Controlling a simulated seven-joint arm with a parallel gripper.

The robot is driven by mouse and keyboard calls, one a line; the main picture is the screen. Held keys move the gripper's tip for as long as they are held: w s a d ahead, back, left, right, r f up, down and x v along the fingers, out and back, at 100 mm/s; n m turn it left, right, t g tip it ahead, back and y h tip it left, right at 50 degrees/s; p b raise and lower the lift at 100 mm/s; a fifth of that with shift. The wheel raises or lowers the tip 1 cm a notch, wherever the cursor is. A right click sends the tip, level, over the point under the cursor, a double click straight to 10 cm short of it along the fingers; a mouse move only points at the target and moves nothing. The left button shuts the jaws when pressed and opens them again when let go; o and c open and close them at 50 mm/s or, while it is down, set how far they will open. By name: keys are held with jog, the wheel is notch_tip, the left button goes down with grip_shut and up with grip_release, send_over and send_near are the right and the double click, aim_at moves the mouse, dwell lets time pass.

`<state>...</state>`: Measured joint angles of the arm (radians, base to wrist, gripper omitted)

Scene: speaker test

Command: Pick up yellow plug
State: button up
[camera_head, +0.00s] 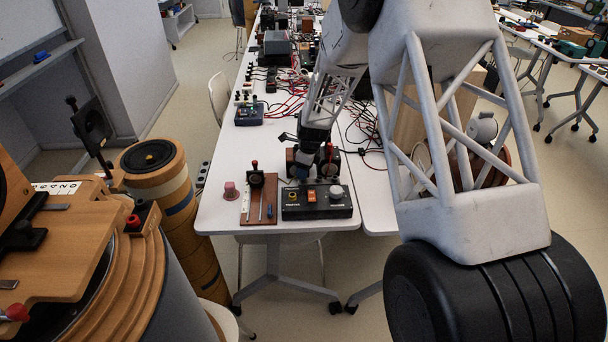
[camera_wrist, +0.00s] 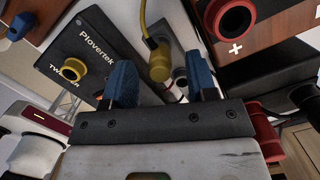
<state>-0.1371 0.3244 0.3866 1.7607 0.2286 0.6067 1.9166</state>
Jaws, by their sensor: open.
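The yellow plug (camera_wrist: 159,66) shows in the wrist view with a yellow cable running up from it. It appears beside the black Plovertek box (camera_wrist: 105,45) and seems plugged into or resting against a grey part; I cannot tell which. My gripper (camera_wrist: 162,80) is open, its two blue fingertips apart, with the plug showing between and slightly beyond them. Nothing is held. In the head view my gripper (camera_head: 303,171) is low over the near end of the white table, behind a black box with an orange switch (camera_head: 317,203). The plug cannot be made out there.
A yellow socket (camera_wrist: 72,70) sits on the Plovertek box. A red socket (camera_wrist: 232,18) with a plus mark is close at the upper right. A wooden board with a small instrument (camera_head: 260,200) and a pink object (camera_head: 230,190) stand on the white table (camera_head: 215,218).

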jog(key=shift+a+f, duration=0.1)
jog(key=shift+f, duration=0.85)
jog(key=c, duration=1)
jog(key=shift+o, duration=0.2)
jog(key=shift+r, duration=0.2)
jog(key=shift+r, duration=1.45)
jog(key=shift+s+r, duration=0.2)
jog(key=shift+s, duration=0.05)
jog(key=s+d+r, duration=0.1)
jog(key=s+d, duration=0.1)
jog(key=s, duration=1.3)
jog(key=shift+d+r, duration=0.2)
jog(key=shift+d, duration=0.1)
